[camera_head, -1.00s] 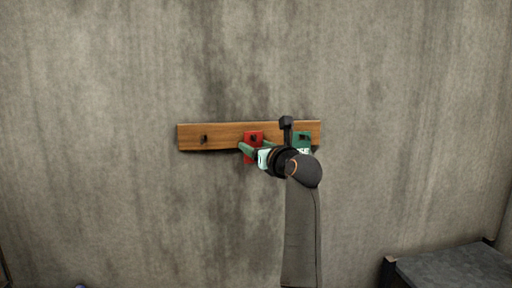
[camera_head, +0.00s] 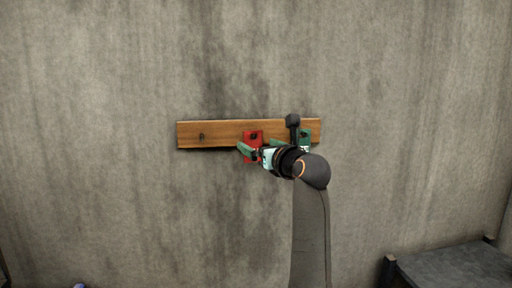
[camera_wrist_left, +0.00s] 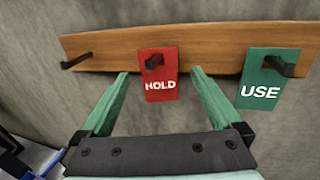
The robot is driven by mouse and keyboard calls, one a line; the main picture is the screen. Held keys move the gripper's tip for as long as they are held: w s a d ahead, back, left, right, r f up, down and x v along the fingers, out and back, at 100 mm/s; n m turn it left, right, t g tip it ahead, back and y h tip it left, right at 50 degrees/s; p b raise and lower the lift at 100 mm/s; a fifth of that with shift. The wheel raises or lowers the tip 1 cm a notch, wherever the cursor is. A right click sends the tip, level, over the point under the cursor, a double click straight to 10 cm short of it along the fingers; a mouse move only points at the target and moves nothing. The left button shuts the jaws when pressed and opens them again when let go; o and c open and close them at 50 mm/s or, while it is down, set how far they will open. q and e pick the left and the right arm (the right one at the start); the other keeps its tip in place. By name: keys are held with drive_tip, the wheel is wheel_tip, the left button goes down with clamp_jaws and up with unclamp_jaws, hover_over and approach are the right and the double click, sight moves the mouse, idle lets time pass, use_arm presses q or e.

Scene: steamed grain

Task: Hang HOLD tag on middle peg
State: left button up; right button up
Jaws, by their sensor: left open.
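The red HOLD tag (camera_head: 250,137) hangs on the middle peg (camera_head: 253,135) of a wooden peg board on the wall. In the left wrist view the HOLD tag (camera_wrist_left: 158,88) hangs upright, with the dark peg (camera_wrist_left: 154,62) through its hole. My left gripper (camera_head: 257,148) is in front of the board. In the left wrist view its two green fingers (camera_wrist_left: 160,88) are spread wide, one on each side of the tag, with gaps between. My right gripper is not in view.
The wooden board (camera_head: 222,136) has a bare left peg (camera_head: 202,136). A green USE tag (camera_wrist_left: 262,92) hangs on the right peg (camera_wrist_left: 279,66). A dark table (camera_head: 455,268) stands at the lower right. The wall around the board is bare.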

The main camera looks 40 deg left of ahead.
use_arm(q)
drive_tip(key=b+v, duration=0.2)
drive_tip(key=v, duration=0.8)
drive_tip(key=shift+s, duration=0.2)
